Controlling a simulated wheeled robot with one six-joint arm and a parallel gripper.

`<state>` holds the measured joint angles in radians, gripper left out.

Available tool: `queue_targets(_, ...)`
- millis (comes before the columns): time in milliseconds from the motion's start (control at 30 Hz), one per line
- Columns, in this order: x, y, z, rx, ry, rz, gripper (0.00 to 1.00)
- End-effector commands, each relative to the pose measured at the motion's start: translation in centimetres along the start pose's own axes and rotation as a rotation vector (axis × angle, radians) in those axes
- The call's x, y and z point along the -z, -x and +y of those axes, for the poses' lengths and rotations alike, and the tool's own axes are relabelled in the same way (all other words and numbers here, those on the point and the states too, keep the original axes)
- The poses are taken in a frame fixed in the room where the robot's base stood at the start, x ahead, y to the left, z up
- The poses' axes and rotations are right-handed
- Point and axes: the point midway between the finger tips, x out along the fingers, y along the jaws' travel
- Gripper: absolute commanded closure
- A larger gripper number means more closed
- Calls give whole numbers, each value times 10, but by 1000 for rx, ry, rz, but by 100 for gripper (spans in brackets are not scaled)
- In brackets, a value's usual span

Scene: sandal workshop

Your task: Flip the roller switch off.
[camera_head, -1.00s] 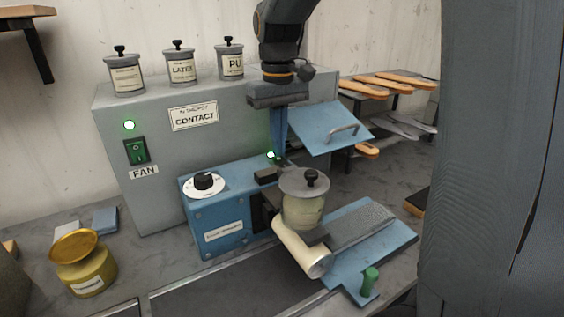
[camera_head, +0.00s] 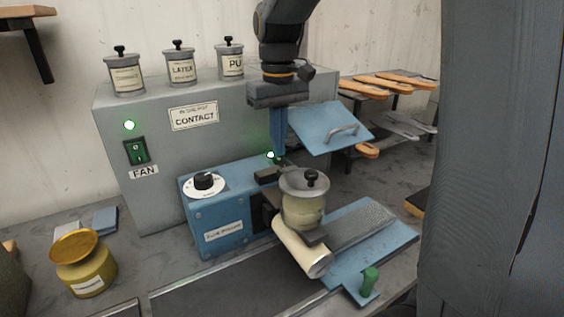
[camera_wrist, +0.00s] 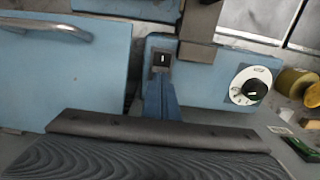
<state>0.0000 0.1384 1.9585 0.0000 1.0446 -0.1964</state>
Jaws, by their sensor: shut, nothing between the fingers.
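The blue roller machine (camera_head: 216,215) stands on the bench, with a white dial (camera_head: 204,186), a pale roller (camera_head: 303,250) and a lidded glue pot (camera_head: 304,205). A small green light (camera_head: 270,155) glows at its back top edge. In the wrist view the small black roller switch (camera_wrist: 161,60) sits on the machine's top, with a pale mark on it. My gripper (camera_head: 279,152) is shut and empty, pointing down just behind the light. In the wrist view its blue fingertips (camera_wrist: 160,82) are together right beside the switch; whether they touch it I cannot tell.
A blue hinged lid (camera_head: 325,130) with a handle stands tilted right of my gripper. The grey cabinet behind carries a lit green FAN switch (camera_head: 137,151) and several jars. A yellow pot (camera_head: 84,268) stands at left; sandal soles (camera_head: 385,85) lie on a rack at right.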

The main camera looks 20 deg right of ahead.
Motion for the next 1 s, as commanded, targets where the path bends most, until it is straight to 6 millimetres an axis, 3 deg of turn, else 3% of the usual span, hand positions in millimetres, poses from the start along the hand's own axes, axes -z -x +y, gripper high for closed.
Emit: queue_targets(1000, 0, -10, 0, 0, 0, 0, 100)
